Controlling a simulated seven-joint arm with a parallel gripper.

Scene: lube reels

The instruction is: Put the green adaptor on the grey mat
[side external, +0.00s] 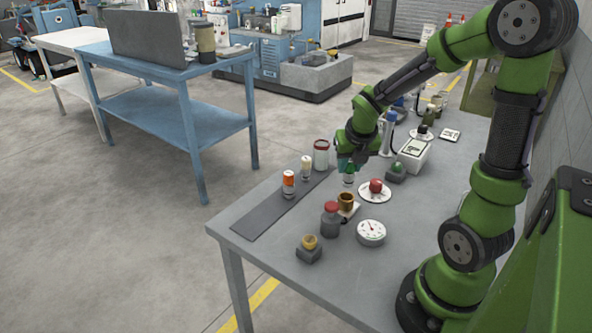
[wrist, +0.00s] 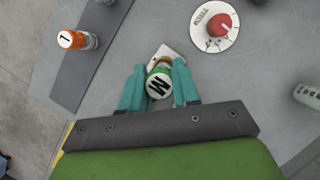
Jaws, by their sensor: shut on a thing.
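The green adaptor (wrist: 158,84) has a white top marked M and a green band. It sits between the teal fingers of my gripper (wrist: 160,90), which is shut on it. In the side external view my gripper (side external: 352,164) points down with the green adaptor (side external: 348,179) below its fingers, to the right of the mat. I cannot tell how high the adaptor is above the table. The grey mat (side external: 262,217) is a dark strip along the table's left edge; it also shows in the wrist view (wrist: 82,82).
An orange-and-white adaptor (side external: 288,184) and a white one (side external: 306,167) stand on the mat. The mat's near part is clear.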

